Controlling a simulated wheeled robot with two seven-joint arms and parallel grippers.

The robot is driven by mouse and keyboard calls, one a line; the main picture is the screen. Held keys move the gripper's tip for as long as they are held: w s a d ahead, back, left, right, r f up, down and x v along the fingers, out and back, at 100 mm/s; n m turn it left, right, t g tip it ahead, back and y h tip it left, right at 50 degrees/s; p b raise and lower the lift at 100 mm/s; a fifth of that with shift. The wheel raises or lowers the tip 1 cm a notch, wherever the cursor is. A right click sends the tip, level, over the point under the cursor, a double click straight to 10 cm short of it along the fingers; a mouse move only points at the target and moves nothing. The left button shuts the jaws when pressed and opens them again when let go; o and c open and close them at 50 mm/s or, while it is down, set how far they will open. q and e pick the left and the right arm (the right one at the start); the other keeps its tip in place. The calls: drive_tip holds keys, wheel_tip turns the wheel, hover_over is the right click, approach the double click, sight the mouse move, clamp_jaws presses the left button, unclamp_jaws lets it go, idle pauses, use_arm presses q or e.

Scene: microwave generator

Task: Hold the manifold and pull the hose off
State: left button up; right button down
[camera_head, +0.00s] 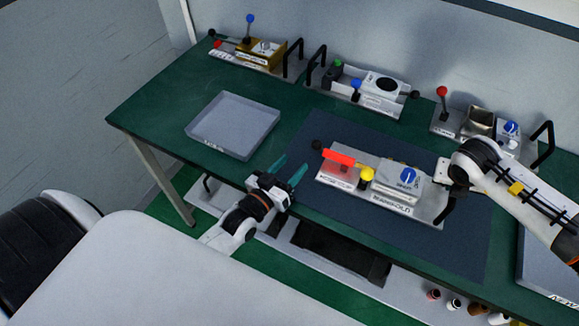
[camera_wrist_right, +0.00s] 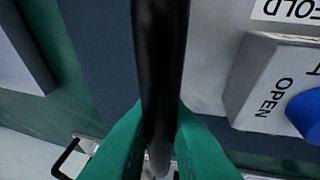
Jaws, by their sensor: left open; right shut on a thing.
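The manifold (camera_head: 402,190) is a light grey unit on the dark mat, with a red block (camera_head: 338,157), a yellow knob (camera_head: 366,174) and a blue knob (camera_head: 408,175). A small black round end (camera_head: 317,145) sticks out at its left; I cannot tell whether this is the hose. My right gripper (camera_wrist_right: 160,140) is shut on the manifold's black handle (camera_wrist_right: 160,50), at the unit's right end. The blue "OPEN" knob (camera_wrist_right: 306,112) shows beside it in the right wrist view. My left gripper (camera_head: 290,169) is open and empty, left of the manifold over the table's front edge.
An empty grey tray (camera_head: 234,124) lies on the left of the green table (camera_head: 160,105). Several other units with levers and black handles stand along the back. Another grey tray (camera_head: 548,272) is at the right front. The mat between the left tray and manifold is clear.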

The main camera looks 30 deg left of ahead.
drive_tip(key=shift+d+f, duration=0.15)
drive_tip(key=c, duration=1.6)
unclamp_jaws()
use_arm(q)
drive_tip(key=shift+w+d, duration=0.1)
use_arm(e)
drive_tip(key=shift+o, duration=1.4)
drive_tip(key=shift+w, duration=0.1)
drive_tip(key=shift+r, duration=0.25)
drive_tip(key=v, duration=1.1)
drive_tip(key=shift+r, duration=0.2)
drive_tip(key=shift+s, duration=0.2)
